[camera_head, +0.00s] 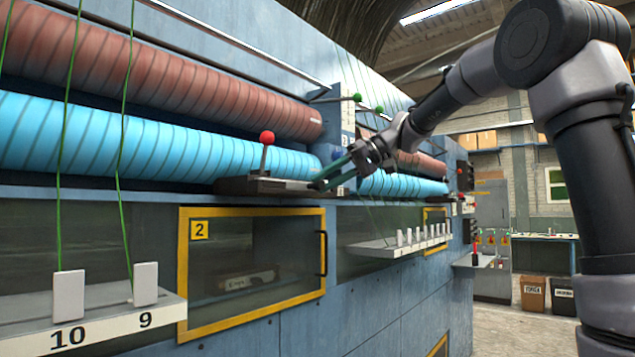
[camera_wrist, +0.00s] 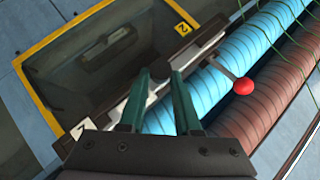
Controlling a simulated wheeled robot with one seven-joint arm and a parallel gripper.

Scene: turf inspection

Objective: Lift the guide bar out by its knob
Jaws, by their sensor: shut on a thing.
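The guide bar (camera_head: 238,186) is a dark, narrow bar with pale metal parts, lying along the front of the blue roller, above window 2. In the wrist view the bar (camera_wrist: 208,40) runs diagonally past my fingertips. My gripper (camera_head: 324,183) is at the bar's right end in the head view. A red ball lever (camera_head: 267,137) stands upright on the bar, apart from my fingers.
The blue roller (camera_head: 130,140) and brown roller (camera_head: 190,80) run close behind the bar. Green strands (camera_head: 122,130) hang at the left. The yellow-framed window 2 (camera_head: 250,320) is below. A shelf with white blocks (camera_head: 385,249) juts out at lower right.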

